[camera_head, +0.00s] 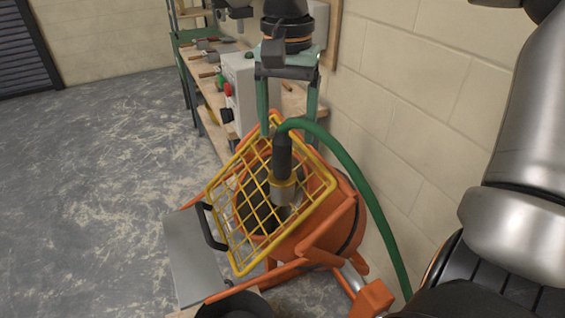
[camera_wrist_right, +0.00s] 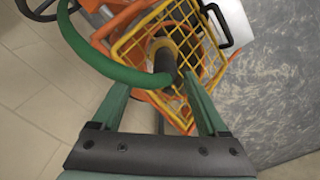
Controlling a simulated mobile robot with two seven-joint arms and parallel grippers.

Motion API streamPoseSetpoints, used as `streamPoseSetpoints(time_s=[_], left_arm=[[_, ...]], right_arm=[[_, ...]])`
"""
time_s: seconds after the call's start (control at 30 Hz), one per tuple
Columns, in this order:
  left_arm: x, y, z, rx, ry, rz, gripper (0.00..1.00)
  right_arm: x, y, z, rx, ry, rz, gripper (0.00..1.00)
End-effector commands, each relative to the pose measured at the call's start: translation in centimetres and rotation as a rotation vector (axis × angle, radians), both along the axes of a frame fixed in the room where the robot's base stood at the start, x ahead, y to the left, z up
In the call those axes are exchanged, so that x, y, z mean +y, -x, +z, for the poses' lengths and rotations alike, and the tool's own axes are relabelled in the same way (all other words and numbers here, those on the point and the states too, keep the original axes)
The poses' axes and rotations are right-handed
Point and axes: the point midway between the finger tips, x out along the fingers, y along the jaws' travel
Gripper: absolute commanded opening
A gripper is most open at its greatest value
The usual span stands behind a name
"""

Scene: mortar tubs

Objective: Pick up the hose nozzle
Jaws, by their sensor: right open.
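The hose nozzle (camera_head: 283,170) has a black grip and a brass-and-grey tip, and points down at the yellow grid over the orange mixer's mouth. A green hose (camera_head: 352,172) bends off its top to the right. In the right wrist view the nozzle (camera_wrist_right: 163,52) shows ahead of the fingers, its upper part partly hidden by the hose. My right gripper (camera_head: 288,125) is open, with its green fingers above and to either side of the nozzle's top end. In the wrist view the open fingers (camera_wrist_right: 158,90) hold nothing. My left gripper is not in view.
The yellow grid guard (camera_head: 236,247) slopes over the orange mixer (camera_head: 318,232). A grey control box (camera_head: 238,82) and a wooden bench (camera_head: 204,77) with tools stand behind. A block wall (camera_head: 415,90) is close on the right. The floor (camera_head: 85,180) at left is clear.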

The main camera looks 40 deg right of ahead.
Motion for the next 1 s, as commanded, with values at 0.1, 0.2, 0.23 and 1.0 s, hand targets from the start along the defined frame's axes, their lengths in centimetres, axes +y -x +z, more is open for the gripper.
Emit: streamPoseSetpoints(time_s=[0.1, 0.2, 0.23, 1.0], left_arm=[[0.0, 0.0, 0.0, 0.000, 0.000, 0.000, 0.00], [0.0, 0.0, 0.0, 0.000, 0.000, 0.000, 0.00], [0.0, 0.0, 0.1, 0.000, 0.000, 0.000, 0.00], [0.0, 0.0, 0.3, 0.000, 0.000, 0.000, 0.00]], right_arm=[[0.0, 0.0, -1.0, 0.000, -0.001, 0.001, 0.77], [0.1, 0.0, -1.7, 0.002, 0.000, 0.001, 0.77], [0.2, -0.1, -2.1, 0.003, -0.001, 0.001, 0.77], [0.6, -0.5, -6.4, -0.001, 0.000, 0.000, 0.55]])
